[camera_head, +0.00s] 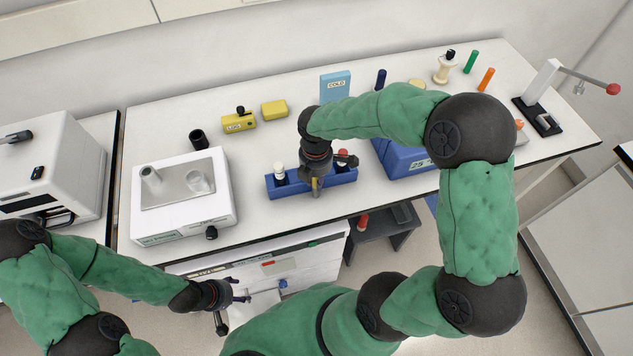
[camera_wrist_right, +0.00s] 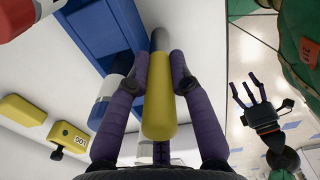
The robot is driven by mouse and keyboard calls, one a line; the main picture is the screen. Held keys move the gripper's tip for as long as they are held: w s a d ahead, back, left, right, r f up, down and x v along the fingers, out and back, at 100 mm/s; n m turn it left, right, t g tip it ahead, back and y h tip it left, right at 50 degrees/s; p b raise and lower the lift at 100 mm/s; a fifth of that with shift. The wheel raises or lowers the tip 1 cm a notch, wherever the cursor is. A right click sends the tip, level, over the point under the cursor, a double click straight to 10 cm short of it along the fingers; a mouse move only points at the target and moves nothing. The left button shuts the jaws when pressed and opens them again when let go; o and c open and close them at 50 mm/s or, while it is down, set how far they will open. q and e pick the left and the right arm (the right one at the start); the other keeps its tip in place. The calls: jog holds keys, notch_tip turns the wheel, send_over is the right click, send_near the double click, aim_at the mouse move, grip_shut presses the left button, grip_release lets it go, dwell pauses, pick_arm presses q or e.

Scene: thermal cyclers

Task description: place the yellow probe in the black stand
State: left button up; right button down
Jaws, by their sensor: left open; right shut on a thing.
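The yellow probe (camera_wrist_right: 158,108) has a yellow body and a grey tip. My right gripper (camera_wrist_right: 165,72) is shut on its yellow body, with the tip pointing away from the wrist. In the head view my right gripper (camera_head: 317,178) is over the blue rack (camera_head: 343,181), and a bit of the yellow probe (camera_head: 315,187) shows below it. I cannot tell whether the probe touches the rack. A black open-topped cylinder (camera_head: 198,139), perhaps the black stand, is on the bench behind the white heater box. My left gripper (camera_head: 243,292) is open and empty, low in front of the bench.
Bottles, including a white one (camera_head: 280,174), stand in the rack. The white heater box (camera_head: 182,197) is left of it, and a blue box (camera_head: 402,158) is right. Yellow blocks (camera_head: 239,122) lie behind. A lever press (camera_head: 538,112) stands at the far right.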

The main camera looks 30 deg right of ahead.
jog(key=shift+r, duration=0.1)
jog(key=s+a+r+p, duration=0.3)
jog(key=s+a+r, duration=0.4)
jog(key=s+r, duration=0.4)
notch_tip(320, 180, up, 2)
jog(key=shift+s+a, duration=0.25)
jog(key=shift+s, duration=0.1)
